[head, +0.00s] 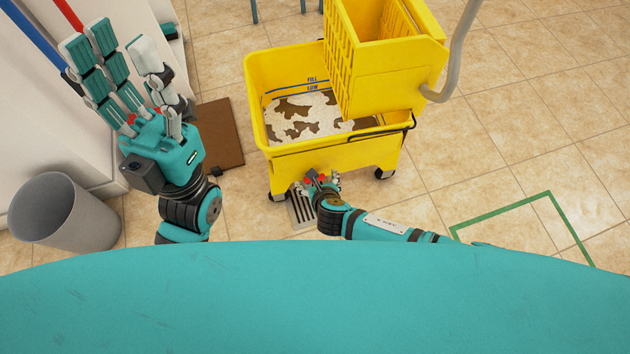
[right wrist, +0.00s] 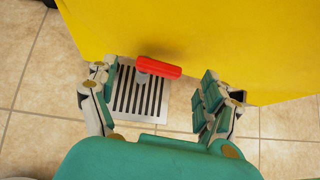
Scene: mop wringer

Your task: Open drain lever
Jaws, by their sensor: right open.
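The red drain lever (right wrist: 158,67) sticks out from the lower front of the yellow mop bucket (head: 340,155), slanting slightly in the right wrist view. My right gripper (right wrist: 160,90) is open, its fingers on both sides of the lever and apart from it. In the head view my right gripper (head: 320,180) is low at the bucket's front; the lever is hard to tell from the hand there. My left gripper (head: 115,60) is raised at the left, fingers extended and spread, empty and away from the bucket.
A metal floor drain (right wrist: 138,100) lies under the lever. The bucket holds dirty water with a foamy surface; the yellow wringer (head: 385,70) sits on it. A grey bin (head: 65,215) and a brown mat (head: 220,135) are at left. A green floor outline (head: 500,210) is at right.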

